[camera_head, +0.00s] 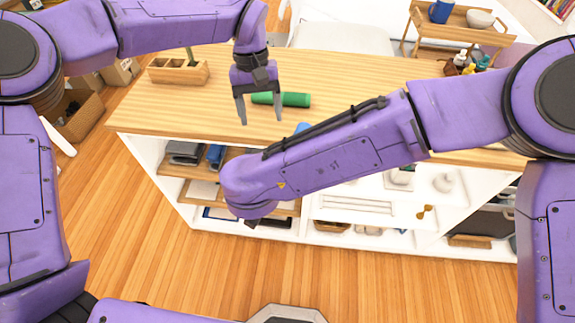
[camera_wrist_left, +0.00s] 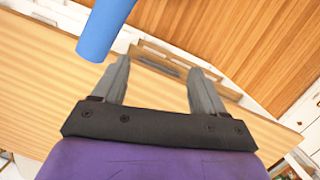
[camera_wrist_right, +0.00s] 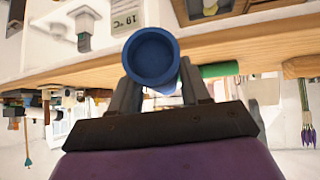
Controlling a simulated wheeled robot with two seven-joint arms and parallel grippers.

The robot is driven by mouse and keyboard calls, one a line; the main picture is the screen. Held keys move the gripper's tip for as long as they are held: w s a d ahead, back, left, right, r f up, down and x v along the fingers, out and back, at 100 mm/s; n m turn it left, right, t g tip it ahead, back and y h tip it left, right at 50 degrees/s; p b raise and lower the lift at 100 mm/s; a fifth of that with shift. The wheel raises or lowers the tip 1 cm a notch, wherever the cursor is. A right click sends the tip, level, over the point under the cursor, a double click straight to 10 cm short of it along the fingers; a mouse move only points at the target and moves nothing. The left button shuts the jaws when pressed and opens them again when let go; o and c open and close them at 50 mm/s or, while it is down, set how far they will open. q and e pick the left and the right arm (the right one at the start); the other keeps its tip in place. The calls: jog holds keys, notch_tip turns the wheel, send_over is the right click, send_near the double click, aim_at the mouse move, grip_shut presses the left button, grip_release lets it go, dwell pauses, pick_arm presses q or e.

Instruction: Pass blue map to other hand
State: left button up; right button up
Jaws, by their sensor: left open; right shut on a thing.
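The blue map is a rolled tube. Its round open end (camera_wrist_right: 153,57) faces the camera in the right wrist view, between the fingers of my right gripper (camera_wrist_right: 165,92), which is shut on it. In the head view only a small bit of blue (camera_head: 302,127) shows above my right forearm, which hides the right gripper. In the left wrist view the blue map (camera_wrist_left: 106,27) hangs at the upper left, apart from the fingers. My left gripper (camera_head: 260,117) is open and empty, pointing down above the wooden counter (camera_head: 340,80); its fingers also show in the left wrist view (camera_wrist_left: 158,80).
A green roll (camera_head: 288,99) lies on the counter behind my left gripper. A wooden holder (camera_head: 178,71) stands at the counter's left end. Shelves with several items are below the counter. A wooden cart (camera_head: 460,36) stands at the back right. The counter's front edge is near my right forearm.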

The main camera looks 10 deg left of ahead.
pick_arm(q)
jog(key=s+a+f+n+t+y, duration=0.2)
jog(key=s+a+f+y, duration=0.3)
jog(key=a+f, duration=0.5)
jog(key=s+a+f+n+t+y, duration=0.2)
jog(key=s+a+f+y, duration=0.35)
jog(key=f, duration=0.85)
jog(key=s+a+f+h, duration=0.1)
jog(key=s+f+h, duration=0.2)
jog(key=s, duration=0.7)
jog(key=s+a+f+t+h, duration=0.1)
jog(key=s+f+h, duration=0.2)
jog(key=s+f, duration=0.3)
jog(key=s, duration=0.5)
jog(key=shift+s+f, duration=0.15)
jog(key=shift+f, duration=0.05)
jog(key=shift+a, duration=0.1)
